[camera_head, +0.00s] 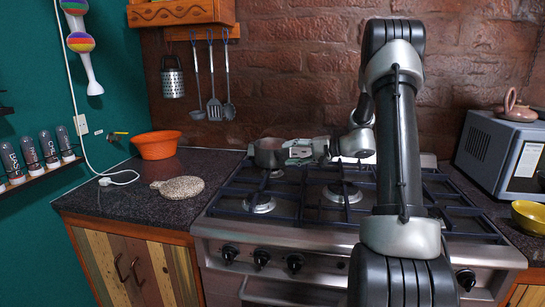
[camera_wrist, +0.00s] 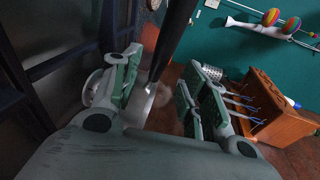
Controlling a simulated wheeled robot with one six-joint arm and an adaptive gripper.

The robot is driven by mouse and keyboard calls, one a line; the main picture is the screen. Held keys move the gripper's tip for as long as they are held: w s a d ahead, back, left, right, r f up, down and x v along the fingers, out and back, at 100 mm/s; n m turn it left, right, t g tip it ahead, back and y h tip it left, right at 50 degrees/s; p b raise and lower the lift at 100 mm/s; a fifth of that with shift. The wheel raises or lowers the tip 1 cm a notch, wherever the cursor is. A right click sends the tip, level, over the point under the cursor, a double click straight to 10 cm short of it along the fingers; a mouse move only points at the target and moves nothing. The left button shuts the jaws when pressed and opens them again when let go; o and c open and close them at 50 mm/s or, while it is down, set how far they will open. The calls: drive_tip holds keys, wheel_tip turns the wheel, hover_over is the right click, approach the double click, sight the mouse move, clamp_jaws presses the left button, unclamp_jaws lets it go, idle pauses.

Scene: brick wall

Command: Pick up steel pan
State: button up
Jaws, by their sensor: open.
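The steel pan (camera_head: 268,154) sits on the back left part of the stove (camera_head: 262,202) in the head view. My gripper (camera_head: 302,150) is close against its right side, and partly hides it. In the wrist view my gripper (camera_wrist: 160,82) is open, with its green-padded fingers apart. A long dark handle with a shiny metal end, apparently the steel pan's (camera_wrist: 145,104), runs between the fingers. I cannot tell whether either finger touches it.
An orange bowl (camera_head: 157,145) and a round woven mat (camera_head: 181,188) are on the left counter. A microwave (camera_head: 503,153) and a yellow bowl (camera_head: 530,215) are on the right. Utensils (camera_head: 214,107) hang on the brick wall. Raised grates cover the stove.

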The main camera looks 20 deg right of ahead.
sight(277, 152)
drive_tip(key=x, duration=0.5)
drive_tip(key=shift+w+a+f, duration=0.15)
drive_tip(key=shift+a, duration=0.1)
clamp_jaws()
